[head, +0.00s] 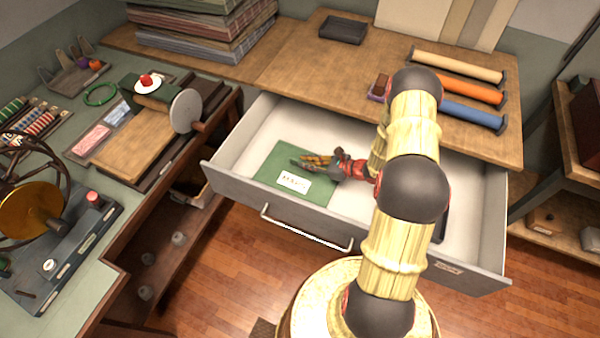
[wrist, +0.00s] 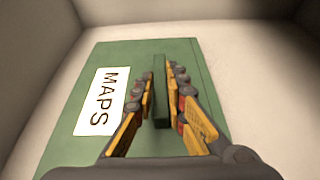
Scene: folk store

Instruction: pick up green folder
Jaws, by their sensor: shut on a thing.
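The green folder (head: 283,170) lies in the open drawer, toward its left side. It has a white label, which reads "MAPS" in the wrist view (wrist: 104,100). The folder fills much of the wrist view (wrist: 130,60), with a narrow green raised strip (wrist: 160,90) standing up from it. My gripper (head: 302,163) is over the folder, coming in from the right. In the wrist view, my gripper's fingers (wrist: 161,75) are shut on the raised strip, one on each side. The folder appears to lie flat on the drawer floor.
The drawer (head: 240,200) has raised walls around the folder. A wooden counter (head: 300,60) sits above and behind it, with coloured rolls (head: 470,92) and a dark tray (head: 343,28). A dark item in the drawer's right part is mostly hidden by my arm.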

